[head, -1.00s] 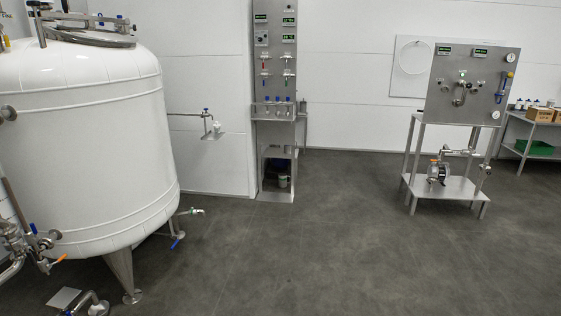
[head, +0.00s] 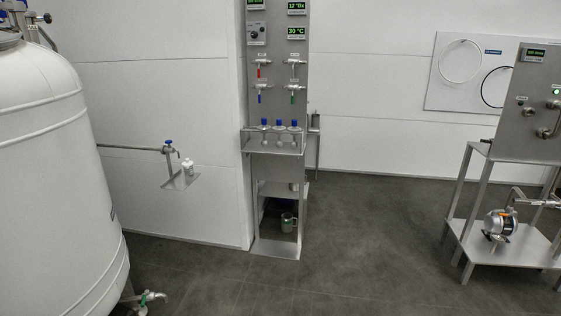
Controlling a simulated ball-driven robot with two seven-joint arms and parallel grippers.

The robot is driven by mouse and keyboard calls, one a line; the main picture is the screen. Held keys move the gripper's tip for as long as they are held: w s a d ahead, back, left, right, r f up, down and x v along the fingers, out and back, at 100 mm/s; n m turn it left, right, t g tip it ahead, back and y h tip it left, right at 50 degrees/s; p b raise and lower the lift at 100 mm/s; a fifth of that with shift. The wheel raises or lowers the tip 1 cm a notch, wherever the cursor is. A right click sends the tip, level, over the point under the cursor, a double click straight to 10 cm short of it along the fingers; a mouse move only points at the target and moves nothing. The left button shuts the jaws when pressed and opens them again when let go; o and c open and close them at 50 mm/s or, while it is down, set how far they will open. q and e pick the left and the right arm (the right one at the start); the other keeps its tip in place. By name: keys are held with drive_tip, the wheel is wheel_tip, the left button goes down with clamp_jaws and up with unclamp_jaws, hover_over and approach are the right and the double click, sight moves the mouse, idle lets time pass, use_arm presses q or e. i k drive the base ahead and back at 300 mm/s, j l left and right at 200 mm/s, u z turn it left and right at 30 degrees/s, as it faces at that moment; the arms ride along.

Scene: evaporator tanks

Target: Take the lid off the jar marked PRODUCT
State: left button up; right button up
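A small white jar (head: 188,166) stands on a small metal shelf (head: 179,182) below a blue-handled tap, left of the tall panel. It has a pale top, but no marking on it can be read from here. Several bottles with blue caps (head: 280,126) sit in a row on the ledge of the tall metal panel; their labels are too small to read. I cannot tell which container is marked PRODUCT. Neither of my grippers is in view.
A large white tank (head: 50,180) fills the left side, with a valve (head: 150,297) low at its foot. The tall metal panel (head: 275,90) stands ahead. A metal stand with a pump (head: 498,222) is at the right. The grey floor (head: 370,250) between is clear.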

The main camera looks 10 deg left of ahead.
sight(187, 162)
drive_tip(key=i+l+u, duration=0.1)
drive_tip(key=i+u, duration=0.25)
drive_tip(key=i, duration=0.2)
drive_tip(key=i+l+u, duration=0.35)
drive_tip(key=i, duration=0.15)
drive_tip(key=i+l+u, duration=0.3)
drive_tip(key=i, duration=0.2)
